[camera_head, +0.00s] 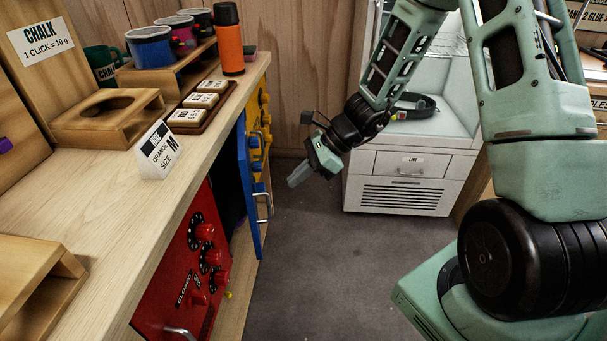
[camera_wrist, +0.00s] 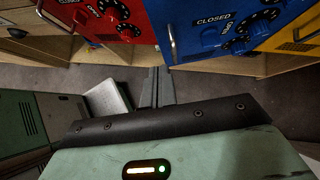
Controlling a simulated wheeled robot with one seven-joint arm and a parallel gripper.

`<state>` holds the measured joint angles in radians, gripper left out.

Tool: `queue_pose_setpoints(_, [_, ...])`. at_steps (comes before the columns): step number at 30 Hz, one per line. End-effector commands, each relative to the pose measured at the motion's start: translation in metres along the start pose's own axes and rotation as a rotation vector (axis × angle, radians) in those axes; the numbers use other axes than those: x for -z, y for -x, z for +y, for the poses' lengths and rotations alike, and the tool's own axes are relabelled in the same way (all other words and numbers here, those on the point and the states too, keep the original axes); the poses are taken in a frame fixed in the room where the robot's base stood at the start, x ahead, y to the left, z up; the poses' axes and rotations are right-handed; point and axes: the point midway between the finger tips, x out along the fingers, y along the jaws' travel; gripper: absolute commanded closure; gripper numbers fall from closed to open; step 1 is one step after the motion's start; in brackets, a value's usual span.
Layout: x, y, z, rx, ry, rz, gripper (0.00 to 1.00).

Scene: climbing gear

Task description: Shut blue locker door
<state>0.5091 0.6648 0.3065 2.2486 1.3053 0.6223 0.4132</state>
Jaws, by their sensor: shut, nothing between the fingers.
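The blue locker door (camera_head: 243,170) stands ajar under the counter in the head view, with a dark gap between it and the red locker. Its metal handle (camera_head: 264,207) is on the edge that sticks out into the aisle. In the wrist view the blue door (camera_wrist: 190,42) fills the top middle, with its handle (camera_wrist: 172,38) at its left edge and a "CLOSED" label and dials to the right. My gripper (camera_head: 294,181) is shut and empty in the aisle, to the right of the door and apart from it. Its fingers (camera_wrist: 157,75) point toward the lockers in the wrist view.
The red locker (camera_head: 185,265) is nearer me and the yellow locker (camera_head: 264,115) is beyond the blue door. The wooden counter (camera_head: 95,205) above holds cups, an orange flask (camera_head: 228,45) and a size sign. A white cabinet (camera_head: 400,180) stands at the back. The grey floor between is clear.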

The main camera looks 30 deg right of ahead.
Motion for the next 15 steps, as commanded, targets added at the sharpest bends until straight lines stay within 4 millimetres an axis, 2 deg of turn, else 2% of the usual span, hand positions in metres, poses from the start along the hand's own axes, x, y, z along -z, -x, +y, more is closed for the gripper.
queue_pose_setpoints(1, [0.002, -0.014, 0.001, -0.005, 0.0, -0.001, 1.0])
queue_pose_setpoints(8, [0.002, -0.06, 0.001, -0.005, -0.001, 0.0, 1.0])
queue_pose_setpoints(10, [-0.01, -0.065, 0.001, -0.003, 0.004, 0.001, 1.0])
queue_pose_setpoints(15, [-0.023, -0.078, 0.0, -0.001, 0.002, 0.002, 1.0])
